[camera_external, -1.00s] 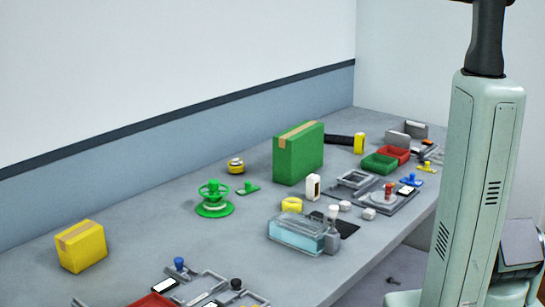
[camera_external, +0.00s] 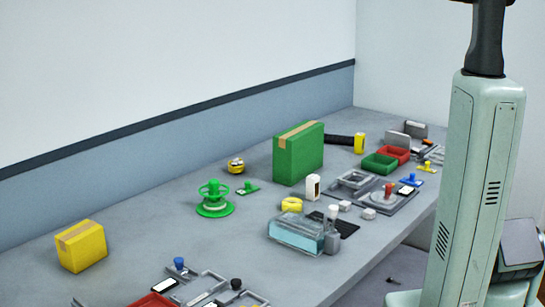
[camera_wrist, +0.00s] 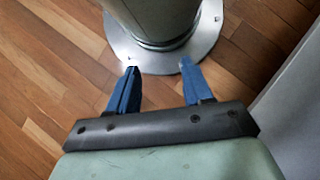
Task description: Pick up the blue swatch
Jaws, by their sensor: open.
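I cannot make out a blue swatch for certain in either view. A small piece with a blue knob (camera_external: 179,263) stands on the table at the near left, beside a grey rack. A clear box with pale blue contents (camera_external: 296,232) stands near the table's front edge. My gripper (camera_wrist: 159,66) shows in the wrist view with its two blue fingers apart and nothing between them. It points at the wooden floor and a round metal base plate, away from the table's things. My gripper is out of the external view.
The grey table (camera_external: 130,235) runs along the wall. A yellow box (camera_external: 81,247), a green box (camera_external: 298,155), a green handwheel (camera_external: 214,200), red (camera_external: 392,154) and green (camera_external: 379,164) trays and several small parts stand on it. Bare tabletop lies around the yellow box.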

